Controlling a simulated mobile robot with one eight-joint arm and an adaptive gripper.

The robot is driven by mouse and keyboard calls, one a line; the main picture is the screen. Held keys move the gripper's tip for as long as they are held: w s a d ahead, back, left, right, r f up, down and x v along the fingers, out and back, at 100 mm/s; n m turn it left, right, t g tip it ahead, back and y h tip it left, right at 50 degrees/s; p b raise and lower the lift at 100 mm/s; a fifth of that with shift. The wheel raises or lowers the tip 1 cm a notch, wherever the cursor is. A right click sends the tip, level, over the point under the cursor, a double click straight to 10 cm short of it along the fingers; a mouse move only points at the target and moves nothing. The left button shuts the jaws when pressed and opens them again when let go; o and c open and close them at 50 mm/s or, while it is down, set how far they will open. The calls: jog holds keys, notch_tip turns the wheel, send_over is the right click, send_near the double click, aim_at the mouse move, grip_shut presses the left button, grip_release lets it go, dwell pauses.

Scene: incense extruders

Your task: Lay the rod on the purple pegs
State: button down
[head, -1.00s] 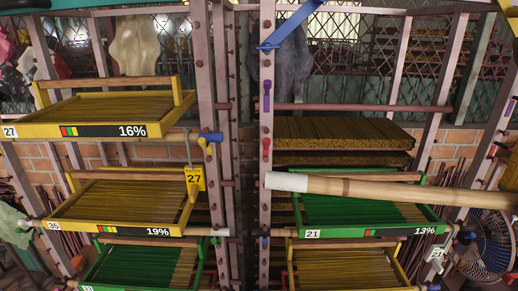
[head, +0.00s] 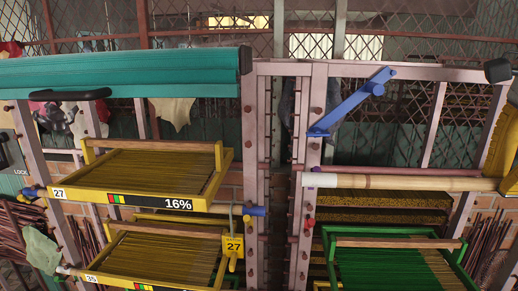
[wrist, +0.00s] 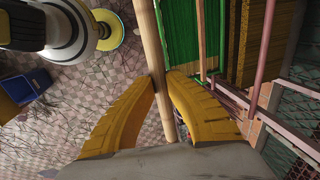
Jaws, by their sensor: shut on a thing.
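The rod (head: 420,183) is pale wood with a white left end. It lies almost level across the front of the right rack bay, its white end in front of the bay's left upright. My yellow gripper (head: 499,165) is at the right picture edge, at the rod's right part. In the wrist view the rod (wrist: 154,45) runs between the two yellow fingers of my gripper (wrist: 164,80), which are shut on it. I cannot make out the purple pegs; the white end covers part of the left upright. Whether the rod touches the rack cannot be told.
A blue lever (head: 345,105) slants out above the rod. A red peg (head: 309,223) is below its white end. A green tray (head: 330,243) of sticks lies lower. Yellow trays (head: 215,187) fill the left bay, under a teal bar (head: 130,70). A mauve rail (head: 410,171) runs behind the rod.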

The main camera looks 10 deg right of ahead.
jog(key=w+d+f, duration=0.1)
jog(key=w, duration=0.4)
jog(key=w+d+f+b, duration=0.1)
jog(key=w, duration=0.4)
jog(key=shift+w+d+f+b, duration=0.25)
jog(key=shift+w+f+b, duration=0.05)
jog(key=shift+w+f, duration=0.1)
jog(key=c, duration=1.2)
grip_release()
jog(key=shift+o, duration=0.2)
jog(key=shift+s+a, duration=0.4)
jog(key=shift+s, duration=1.25)
jog(key=shift+s+a, duration=0.4)
jog(key=shift+s, duration=1.2)
jog(key=shift+s+a, duration=0.4)
jog(key=shift+s, duration=1.25)
